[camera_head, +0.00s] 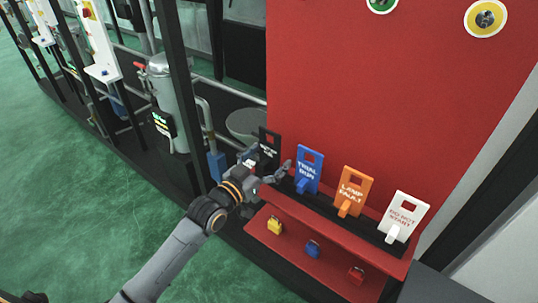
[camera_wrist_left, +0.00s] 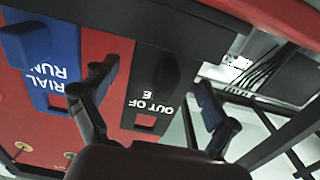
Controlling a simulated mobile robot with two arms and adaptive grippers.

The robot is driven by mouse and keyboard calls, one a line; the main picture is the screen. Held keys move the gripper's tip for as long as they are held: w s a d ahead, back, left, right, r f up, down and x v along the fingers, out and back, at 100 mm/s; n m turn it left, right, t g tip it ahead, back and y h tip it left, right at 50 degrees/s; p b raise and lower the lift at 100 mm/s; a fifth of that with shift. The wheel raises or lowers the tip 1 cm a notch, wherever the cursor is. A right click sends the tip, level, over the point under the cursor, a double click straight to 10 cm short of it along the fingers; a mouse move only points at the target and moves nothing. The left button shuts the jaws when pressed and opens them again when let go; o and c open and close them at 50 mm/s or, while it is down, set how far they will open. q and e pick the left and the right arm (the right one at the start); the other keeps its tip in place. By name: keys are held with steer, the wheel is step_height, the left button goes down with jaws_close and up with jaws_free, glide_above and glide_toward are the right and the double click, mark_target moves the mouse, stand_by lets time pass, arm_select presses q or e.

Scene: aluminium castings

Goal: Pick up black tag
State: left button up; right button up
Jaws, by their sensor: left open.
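The black tag (camera_head: 269,142) stands at the left end of the tag row, partly hidden behind my left gripper. In the left wrist view, the black tag (camera_wrist_left: 153,88) has white lettering reading "OUT OF" and appears upside down. My left gripper (camera_head: 270,165) is open at the tag. In the left wrist view, its two fingers (camera_wrist_left: 150,92) show on either side of the tag, with a gap at each side. Contact with the tag cannot be told. My right gripper is in neither view.
A blue tag (camera_head: 309,170), an orange tag (camera_head: 355,189) and a white tag (camera_head: 405,215) stand to the right on the red stand (camera_head: 400,90). Yellow (camera_head: 275,226), blue (camera_head: 312,248) and red padlocks (camera_head: 356,274) sit below. A grey bowl (camera_head: 246,124) is behind.

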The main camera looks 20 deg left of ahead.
arm_select(q)
steer(key=shift+s, duration=0.1)
steer(key=c, duration=1.3)
steer(key=shift+o, duration=0.2)
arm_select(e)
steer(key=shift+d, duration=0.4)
